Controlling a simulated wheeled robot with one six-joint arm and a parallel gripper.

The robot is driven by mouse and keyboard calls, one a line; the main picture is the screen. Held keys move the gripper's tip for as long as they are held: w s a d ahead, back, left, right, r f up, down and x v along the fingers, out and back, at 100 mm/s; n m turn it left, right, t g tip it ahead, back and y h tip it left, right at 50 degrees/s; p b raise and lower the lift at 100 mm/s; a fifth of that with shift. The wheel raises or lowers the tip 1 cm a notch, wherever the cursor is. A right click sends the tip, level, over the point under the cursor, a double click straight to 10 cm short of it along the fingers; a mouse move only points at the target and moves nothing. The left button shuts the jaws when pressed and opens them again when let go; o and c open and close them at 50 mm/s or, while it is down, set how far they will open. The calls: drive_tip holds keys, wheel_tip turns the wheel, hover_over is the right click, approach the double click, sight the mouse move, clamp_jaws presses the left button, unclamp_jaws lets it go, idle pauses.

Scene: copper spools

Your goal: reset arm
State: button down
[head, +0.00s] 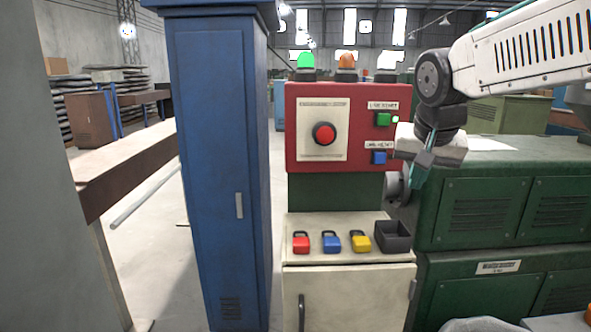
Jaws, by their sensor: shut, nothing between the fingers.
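My gripper (419,180) hangs from my white arm at the right in the head view. Its teal fingers point down and are shut with nothing between them. It is in front of the right edge of the red control panel (336,168) and the green machine. It is apart from the padlocks and the tray below. My wrist covers part of the panel's right edge.
The panel has a red emergency button (324,133), a green button (383,119) and a blue button (379,157). Red (301,243), blue (331,243) and yellow (361,242) padlocks and a dark tray (392,238) are on the ledge. A blue cabinet (215,150) stands left.

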drive_tip(key=s+f+n+g, duration=0.1)
drive_tip(key=s+f, duration=0.2)
drive_tip(key=s, duration=0.6)
drive_tip(key=s+d+f+n+g, duration=0.1)
drive_tip(key=s+f, duration=0.3)
drive_tip(key=s, duration=0.4)
drive_tip(key=s+d+f+n+g+y, duration=0.1)
drive_tip(key=s+f, duration=0.3)
drive_tip(key=s, duration=0.5)
drive_tip(key=shift+s+n+g, duration=0.3)
drive_tip(key=shift+n+g, duration=0.1)
drive_tip(key=shift+g, duration=0.1)
